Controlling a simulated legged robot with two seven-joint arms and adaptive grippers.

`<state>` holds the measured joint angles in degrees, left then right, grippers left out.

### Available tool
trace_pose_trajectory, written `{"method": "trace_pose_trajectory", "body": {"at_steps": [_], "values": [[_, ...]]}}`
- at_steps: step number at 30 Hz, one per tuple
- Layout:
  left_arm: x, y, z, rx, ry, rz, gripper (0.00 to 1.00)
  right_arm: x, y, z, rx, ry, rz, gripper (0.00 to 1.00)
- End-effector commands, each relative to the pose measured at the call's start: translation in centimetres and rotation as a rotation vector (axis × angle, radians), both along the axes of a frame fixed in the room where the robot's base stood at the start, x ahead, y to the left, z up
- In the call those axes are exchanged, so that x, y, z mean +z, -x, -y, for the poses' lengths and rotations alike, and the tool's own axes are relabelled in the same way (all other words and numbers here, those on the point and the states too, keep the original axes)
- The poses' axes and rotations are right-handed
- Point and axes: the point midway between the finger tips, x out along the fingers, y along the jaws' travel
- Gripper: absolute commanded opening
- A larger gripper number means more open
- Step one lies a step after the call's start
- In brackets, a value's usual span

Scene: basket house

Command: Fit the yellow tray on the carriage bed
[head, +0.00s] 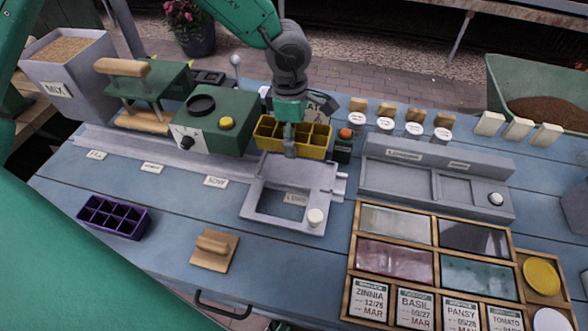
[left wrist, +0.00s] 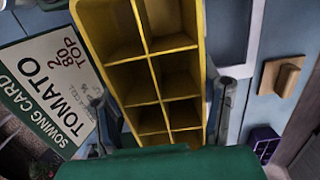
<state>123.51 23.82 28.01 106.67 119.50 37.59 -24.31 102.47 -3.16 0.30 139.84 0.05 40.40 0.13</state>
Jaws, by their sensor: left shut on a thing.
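The yellow tray (head: 318,152), a block of several empty cells, is held behind the carriage, close to its back edge. In the left wrist view the tray (left wrist: 148,50) runs lengthwise between the fingers. My left gripper (head: 290,150) is shut on it, one finger on each side, and hides part of its front wall in the head view. I cannot tell how high the tray is off the table. The pale grey carriage (head: 254,203) has a square opening in its bed and a round knob at its front right corner; no tray is on it.
A green machine (head: 222,122) stands left of the tray and a small dark green bottle (head: 343,147) close on its right. A purple tray (head: 113,217) and wooden block (head: 213,250) lie in front. A sowing card (left wrist: 50,85) stands beside the tray. A seed box (head: 437,262) is at right.

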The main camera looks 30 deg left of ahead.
Motion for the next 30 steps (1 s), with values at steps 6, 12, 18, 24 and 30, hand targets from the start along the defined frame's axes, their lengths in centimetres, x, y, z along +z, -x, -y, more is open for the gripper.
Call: {"method": "trace_pose_trajectory", "body": {"at_steps": [6, 12, 18, 24, 30], "values": [[-3.9, 0.1, 0.6, -0.005, -0.004, -0.001, 0.15, -0.2, 0.0, 0.0, -0.001, 0.0, 0.001, 0.4], [-5.6, 0.1, 0.2, -0.003, 0.0, 0.0, 0.15, -0.2, 0.0, 0.1, -0.001, 0.001, 0.001, 0.4], [-8.4, 0.1, -0.1, -0.004, 0.001, -0.001, 0.15, -0.3, 0.0, 0.0, -0.001, 0.001, 0.001, 0.4], [-8.8, 0.1, 0.1, -0.003, 0.002, 0.001, 0.15, -0.3, 0.0, 0.0, 0.0, 0.0, 0.001, 0.4], [-8.8, 0.1, 0.3, -0.003, 0.0, 0.0, 0.8, -0.3, 0.0, 0.0, -0.001, 0.0, 0.001, 0.4]]}}
